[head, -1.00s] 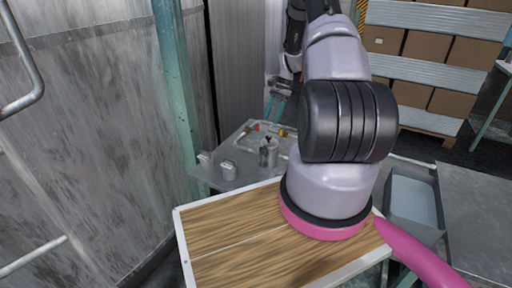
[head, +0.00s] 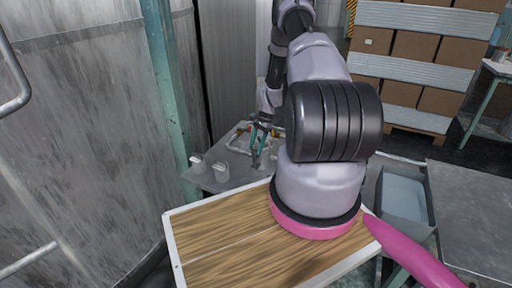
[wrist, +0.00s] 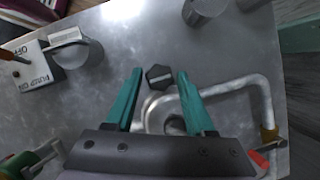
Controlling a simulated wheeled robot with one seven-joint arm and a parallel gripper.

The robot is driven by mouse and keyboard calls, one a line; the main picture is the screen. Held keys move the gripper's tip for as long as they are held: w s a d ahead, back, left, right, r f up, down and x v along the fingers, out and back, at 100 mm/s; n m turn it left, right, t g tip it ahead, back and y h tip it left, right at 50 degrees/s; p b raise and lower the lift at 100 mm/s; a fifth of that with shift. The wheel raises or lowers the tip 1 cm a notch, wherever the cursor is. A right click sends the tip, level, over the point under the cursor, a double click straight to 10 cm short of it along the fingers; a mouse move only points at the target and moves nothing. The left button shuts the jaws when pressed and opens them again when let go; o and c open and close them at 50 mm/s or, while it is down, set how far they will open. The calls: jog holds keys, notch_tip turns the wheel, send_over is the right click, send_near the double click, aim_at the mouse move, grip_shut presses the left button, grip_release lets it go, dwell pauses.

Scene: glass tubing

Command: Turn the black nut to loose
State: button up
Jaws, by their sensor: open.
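The black nut (wrist: 158,76) is a small dark hexagonal piece with a pale bar across it. In the wrist view it lies between the tips of my gripper (wrist: 160,72), one teal finger on each side. The fingers are open, with gaps between them and the nut; I cannot tell how far above it they are. In the head view my gripper (head: 256,157) points down over the metal table. The nut cannot be made out there.
A bent pale tube (wrist: 240,85) curves beside and behind the right finger. A round fitting (wrist: 75,50) stands by the PUMP ON/OFF plate at upper left. Two small grey pieces (head: 197,163) (head: 221,172) stand on the metal table (head: 205,183), left of my gripper.

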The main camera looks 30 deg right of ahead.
grip_shut()
dwell(0.3)
jog(key=n+g, duration=0.1)
jog(key=n, duration=0.2)
jog(key=shift+w+n+h, duration=0.15)
jog(key=shift+n+h, duration=0.25)
jog(key=shift+w+a+n+g+h, duration=0.1)
jog(key=shift+n+g+h, duration=0.3)
jog(key=shift+n, duration=0.85)
jog(key=shift+n+g+h, duration=0.3)
jog(key=shift+n+g, duration=0.1)
jog(key=shift+n, duration=0.85)
grip_release()
